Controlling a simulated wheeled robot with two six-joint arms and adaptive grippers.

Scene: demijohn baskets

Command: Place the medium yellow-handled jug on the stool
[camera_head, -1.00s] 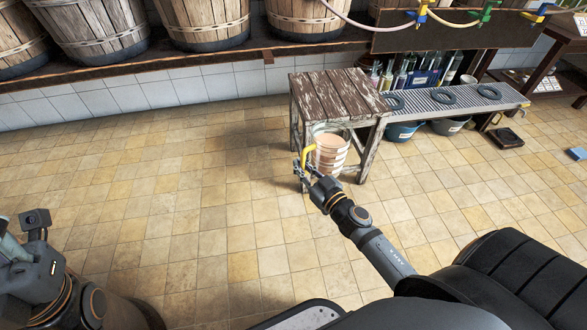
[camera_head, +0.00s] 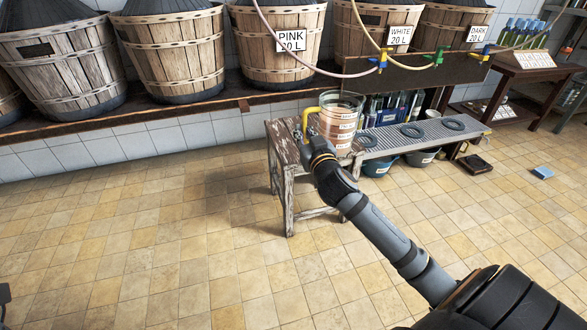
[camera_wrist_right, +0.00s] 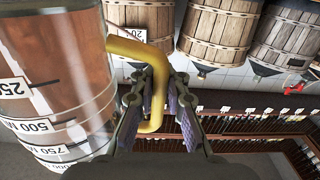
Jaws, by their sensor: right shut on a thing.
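The yellow-handled jug (camera_head: 342,122) is clear, with white measuring marks and a pinkish-brown look. It appears upright at the stool's right part; I cannot tell whether its base touches the top. The weathered wooden stool (camera_head: 284,140) has worn brown-and-white paint, and my right arm hides part of it. My right gripper (camera_head: 308,138) is shut on the jug's yellow handle. In the right wrist view, the fingers (camera_wrist_right: 158,100) close around the handle (camera_wrist_right: 152,62), with the jug (camera_wrist_right: 55,85) at the left.
A grated bench (camera_head: 385,142) with dark rings adjoins the stool on the right, with blue tubs (camera_head: 380,166) and bottles nearby. Wooden barrels (camera_head: 170,55) stand on a ledge behind. Hoses with coloured taps (camera_head: 382,60) hang above. The tiled floor (camera_head: 150,230) at left is clear.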

